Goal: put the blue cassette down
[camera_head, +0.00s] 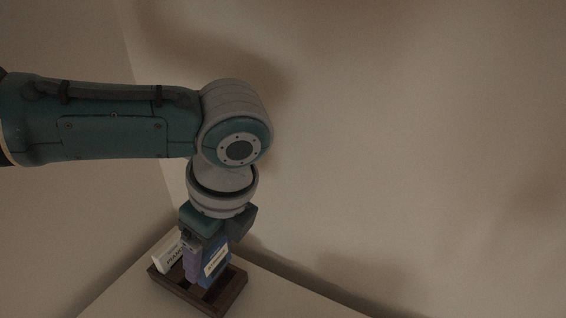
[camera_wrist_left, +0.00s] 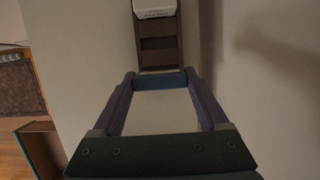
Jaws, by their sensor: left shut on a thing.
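My left gripper (camera_head: 206,262) points down from above and is shut on the blue cassette (camera_head: 216,262), which has a pale label. The cassette is roughly upright over the dark wooden rack (camera_head: 234,292). Its lower edge appears at the rack's slots, but I cannot tell whether it sits in one. In the left wrist view the blue cassette (camera_wrist_left: 160,81) shows as a narrow blue strip between the purple fingertips. The slotted rack (camera_wrist_left: 160,43) extends beyond it. My right gripper is not in view.
A white cassette (camera_head: 166,252) stands at the rack's left end; it also shows in the left wrist view (camera_wrist_left: 154,8). The rack is on a pale surface (camera_head: 285,295) near the wall corner. A brown piece of furniture (camera_wrist_left: 40,150) is at lower left in the wrist view.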

